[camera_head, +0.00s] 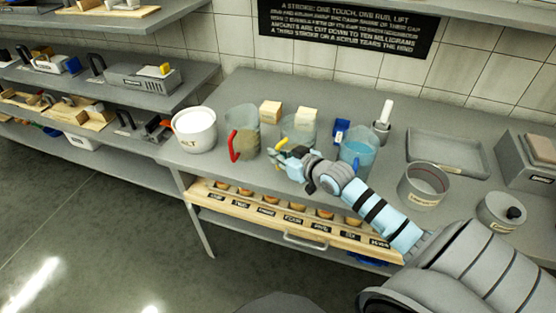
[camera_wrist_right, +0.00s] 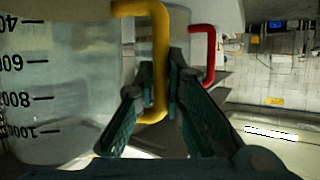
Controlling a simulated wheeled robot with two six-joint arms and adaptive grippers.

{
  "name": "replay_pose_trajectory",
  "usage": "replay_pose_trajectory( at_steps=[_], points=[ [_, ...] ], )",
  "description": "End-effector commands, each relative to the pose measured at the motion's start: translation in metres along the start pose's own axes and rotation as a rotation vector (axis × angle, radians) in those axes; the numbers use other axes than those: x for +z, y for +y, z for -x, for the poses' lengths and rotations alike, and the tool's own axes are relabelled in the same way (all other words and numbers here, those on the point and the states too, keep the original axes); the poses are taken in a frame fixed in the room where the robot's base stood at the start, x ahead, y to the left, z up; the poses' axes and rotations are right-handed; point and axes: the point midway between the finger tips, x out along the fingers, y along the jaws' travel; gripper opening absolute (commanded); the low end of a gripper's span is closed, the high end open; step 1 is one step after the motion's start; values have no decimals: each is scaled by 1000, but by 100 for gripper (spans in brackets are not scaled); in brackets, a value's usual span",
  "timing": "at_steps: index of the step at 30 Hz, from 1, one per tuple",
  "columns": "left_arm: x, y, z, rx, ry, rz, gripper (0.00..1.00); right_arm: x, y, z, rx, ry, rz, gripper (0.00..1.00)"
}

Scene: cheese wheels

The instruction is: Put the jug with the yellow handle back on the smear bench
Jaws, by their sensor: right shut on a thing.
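The jug with the yellow handle (camera_head: 299,128) is clear and shows over the grey smear bench (camera_head: 238,88), partly hidden behind my right gripper. I cannot tell if its base touches the bench. My right gripper (camera_head: 283,151) is shut on its yellow handle (camera_head: 280,144). In the right wrist view the yellow handle (camera_wrist_right: 160,60) runs between the fingers, and the clear wall of the jug (camera_wrist_right: 70,85) with black volume marks fills the left. My left gripper is not in view.
A red-handled jug (camera_head: 245,142) stands just left, and a white tub (camera_head: 194,130) is beyond it. A jug of blue liquid (camera_head: 357,153) stands to the right. Pale blocks (camera_head: 270,111) sit behind. A round grey pan (camera_head: 424,188) and grey tray (camera_head: 455,150) are further right.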

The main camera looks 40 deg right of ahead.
Motion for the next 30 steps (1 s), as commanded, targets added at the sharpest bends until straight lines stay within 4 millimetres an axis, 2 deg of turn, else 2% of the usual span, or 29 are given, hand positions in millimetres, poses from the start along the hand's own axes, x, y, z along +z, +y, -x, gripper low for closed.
replay_pose_trajectory(
  at_steps=[2,10,11,14,24,26,30],
  points=[
    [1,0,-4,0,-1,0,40,9,0,-4,0,2,1,0],
    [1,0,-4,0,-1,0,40,9,0,-4,0,2,2,0],
    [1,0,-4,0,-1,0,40,10,0,-4,0,0,0,15],
    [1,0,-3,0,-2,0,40,9,0,-4,0,0,1,30],
    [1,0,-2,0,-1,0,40,8,0,-2,0,0,2,30],
    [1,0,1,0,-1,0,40,8,1,3,1,-1,2,30],
    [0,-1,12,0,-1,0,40,6,0,27,-1,-4,6,30]
  ],
)
